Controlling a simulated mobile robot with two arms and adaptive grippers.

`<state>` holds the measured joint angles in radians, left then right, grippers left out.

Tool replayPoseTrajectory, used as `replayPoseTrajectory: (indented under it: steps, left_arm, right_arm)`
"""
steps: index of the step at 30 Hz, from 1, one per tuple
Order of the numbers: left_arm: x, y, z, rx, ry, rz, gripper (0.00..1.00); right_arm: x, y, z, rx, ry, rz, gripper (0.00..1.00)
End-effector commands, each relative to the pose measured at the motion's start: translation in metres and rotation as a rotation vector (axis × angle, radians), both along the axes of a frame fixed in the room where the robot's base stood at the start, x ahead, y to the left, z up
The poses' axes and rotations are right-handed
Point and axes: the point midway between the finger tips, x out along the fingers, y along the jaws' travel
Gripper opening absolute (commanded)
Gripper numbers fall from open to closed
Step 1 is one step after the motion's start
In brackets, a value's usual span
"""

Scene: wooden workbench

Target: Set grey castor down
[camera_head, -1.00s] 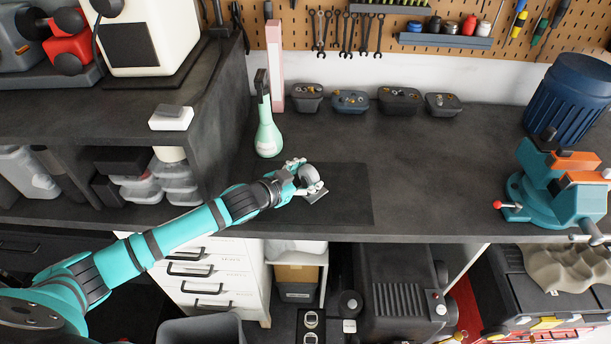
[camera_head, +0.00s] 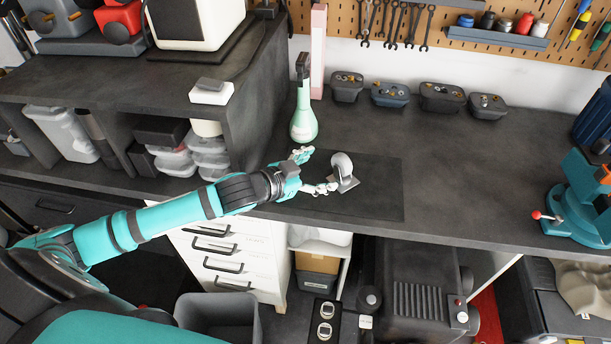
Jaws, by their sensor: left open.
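The grey castor (camera_head: 343,172) rests on the dark mat (camera_head: 380,195) on the workbench, with its wheel up and its flat plate to the lower right. My left gripper (camera_head: 318,171) is open just to the left of the castor. Its two fingers are spread, one toward the back and one toward the front. The front fingertip is close to the castor; I cannot tell whether it touches. My right gripper is not in view.
A green spray bottle (camera_head: 303,118) stands behind my left gripper. Several small bins, among them a dark one (camera_head: 442,97), line the wall. A teal vise (camera_head: 580,205) is at the right. The bench between mat and vise is clear.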

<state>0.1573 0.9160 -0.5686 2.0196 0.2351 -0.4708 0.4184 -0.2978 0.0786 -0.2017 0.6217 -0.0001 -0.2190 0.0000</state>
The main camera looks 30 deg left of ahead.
Motion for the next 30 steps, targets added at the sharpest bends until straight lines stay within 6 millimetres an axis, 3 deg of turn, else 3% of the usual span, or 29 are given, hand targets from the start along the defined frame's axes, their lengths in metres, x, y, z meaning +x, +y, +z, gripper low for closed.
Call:
replayPoseTrajectory:
  steps: [3, 9, 21, 26, 30]
  left_arm:
    - [-0.019, 0.008, 0.005, 0.003, 0.002, -0.001, 0.8]
    - [-0.033, 0.014, 0.013, 0.002, 0.0, -0.001, 0.8]
    - [-0.036, 0.014, 0.015, -0.001, 0.002, 0.001, 0.8]
    - [-0.052, 0.001, -0.007, 0.001, 0.062, 0.044, 0.8]
    - [-0.085, -0.011, -0.042, 0.024, 0.191, 0.14, 0.8]
  right_arm:
    - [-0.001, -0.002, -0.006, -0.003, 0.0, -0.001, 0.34]
    - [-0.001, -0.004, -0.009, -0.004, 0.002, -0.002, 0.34]
    - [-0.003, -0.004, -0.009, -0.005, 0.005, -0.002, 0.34]
    - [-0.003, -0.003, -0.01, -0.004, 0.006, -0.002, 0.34]
    - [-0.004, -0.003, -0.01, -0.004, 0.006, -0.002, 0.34]
